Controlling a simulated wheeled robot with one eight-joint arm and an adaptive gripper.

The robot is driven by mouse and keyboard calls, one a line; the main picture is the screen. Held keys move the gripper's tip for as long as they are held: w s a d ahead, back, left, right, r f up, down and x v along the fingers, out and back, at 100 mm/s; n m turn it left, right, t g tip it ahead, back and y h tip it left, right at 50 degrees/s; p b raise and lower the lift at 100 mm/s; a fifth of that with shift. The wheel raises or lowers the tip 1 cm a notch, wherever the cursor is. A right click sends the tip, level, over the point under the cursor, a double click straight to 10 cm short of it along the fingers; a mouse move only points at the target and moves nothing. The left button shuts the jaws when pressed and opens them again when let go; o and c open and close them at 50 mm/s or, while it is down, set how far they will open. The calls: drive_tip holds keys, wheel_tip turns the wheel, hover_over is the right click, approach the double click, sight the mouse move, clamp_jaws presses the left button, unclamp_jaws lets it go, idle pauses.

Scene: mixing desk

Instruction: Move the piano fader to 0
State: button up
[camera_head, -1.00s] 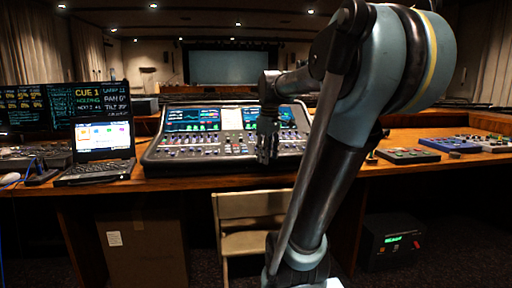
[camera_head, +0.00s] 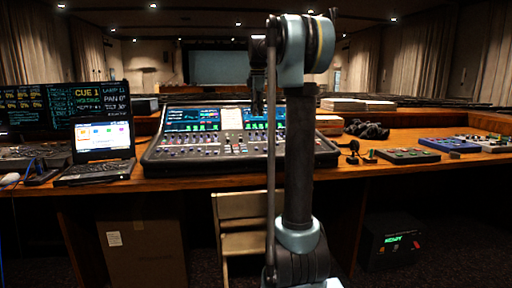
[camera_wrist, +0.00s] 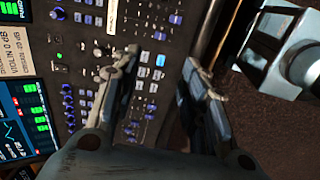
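The mixing console (camera_head: 205,148) stands on the desk, with lit screens along its back and rows of knobs and faders in front. My gripper (camera_head: 257,104) is small and dark in the head view, above the console's back part and partly hidden by my arm. In the wrist view my gripper (camera_wrist: 160,64) is open and empty, its two fingers apart over the console panel (camera_wrist: 112,45). Blue and white caps and knobs show between and beside the fingers. A label reading "VIOLIN 0 dB" is at the left edge. I cannot tell which fader is the piano one.
A laptop (camera_head: 103,140) stands left of the console. A small microphone (camera_head: 352,150), a dark bundle (camera_head: 367,129) and control boxes (camera_head: 408,155) lie to the right. A folding chair (camera_head: 240,220) is in front of the desk.

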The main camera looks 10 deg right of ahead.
sight(256, 148)
drive_tip(key=f, duration=0.5)
drive_tip(key=w+f, duration=0.1)
drive_tip(key=f, duration=1.1)
drive_tip(key=shift+w+f, duration=0.1)
drive_tip(key=shift+w, duration=0.3)
